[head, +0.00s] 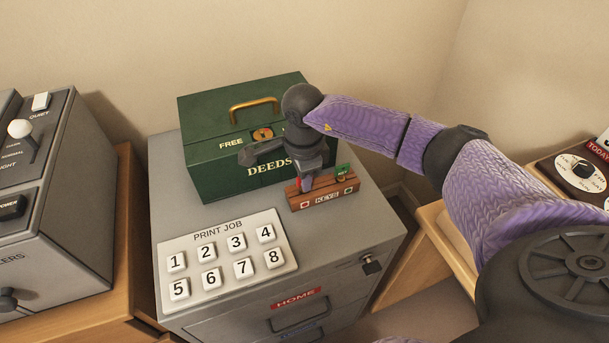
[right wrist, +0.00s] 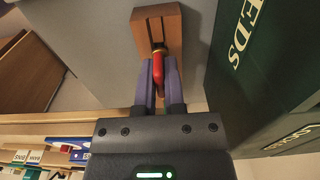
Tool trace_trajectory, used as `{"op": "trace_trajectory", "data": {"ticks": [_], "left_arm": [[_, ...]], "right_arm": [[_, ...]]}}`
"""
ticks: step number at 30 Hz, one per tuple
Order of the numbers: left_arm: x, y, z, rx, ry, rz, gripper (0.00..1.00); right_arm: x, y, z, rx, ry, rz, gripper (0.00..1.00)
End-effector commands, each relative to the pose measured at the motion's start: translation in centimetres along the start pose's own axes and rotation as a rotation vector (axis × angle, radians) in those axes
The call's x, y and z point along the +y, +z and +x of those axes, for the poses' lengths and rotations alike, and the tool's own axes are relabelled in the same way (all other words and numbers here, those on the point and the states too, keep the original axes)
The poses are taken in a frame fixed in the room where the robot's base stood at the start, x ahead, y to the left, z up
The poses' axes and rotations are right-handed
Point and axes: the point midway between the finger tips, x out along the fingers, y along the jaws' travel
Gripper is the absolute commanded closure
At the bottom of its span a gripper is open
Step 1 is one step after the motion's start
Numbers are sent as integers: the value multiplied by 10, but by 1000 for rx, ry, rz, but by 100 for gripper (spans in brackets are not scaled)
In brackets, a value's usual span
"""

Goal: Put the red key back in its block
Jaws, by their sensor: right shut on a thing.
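The red key (head: 306,184) is at the left end of the brown wooden KEYS block (head: 325,198), above the side marked with a red square. My right gripper (head: 308,175) is shut on it from above. In the right wrist view the red key (right wrist: 156,72) sits between my two fingers, with the block (right wrist: 155,20) just beyond them. The fingers hide part of the key, and I cannot tell whether its lower end is in the block or only over it. My left gripper is not in view.
A green key (head: 343,171) stands at the block's right end. A green DEEDS box (head: 215,175) stands close behind the block. The PRINT JOB keypad (head: 215,235) lies front left on the grey cabinet top (head: 365,235). The cabinet top right of the block is clear.

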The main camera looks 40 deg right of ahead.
Motion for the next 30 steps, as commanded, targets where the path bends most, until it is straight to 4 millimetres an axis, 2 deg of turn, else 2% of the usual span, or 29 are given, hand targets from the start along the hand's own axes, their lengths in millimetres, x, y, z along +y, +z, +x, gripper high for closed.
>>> {"op": "trace_trajectory", "data": {"ticks": [1,6,7,15,24,27,30], "left_arm": [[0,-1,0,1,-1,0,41],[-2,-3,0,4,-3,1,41],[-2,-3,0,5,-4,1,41],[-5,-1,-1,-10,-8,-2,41],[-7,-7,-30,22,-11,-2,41],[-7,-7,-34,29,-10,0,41],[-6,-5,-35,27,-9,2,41]], "right_arm": [[0,0,0,0,0,0,86],[0,0,0,0,0,0,50],[0,0,0,0,0,0,47],[0,0,-3,0,-1,0,47],[-1,0,-80,-2,-6,-1,47],[-1,0,-94,-1,-4,0,47],[0,0,-100,0,-1,0,47]]}}
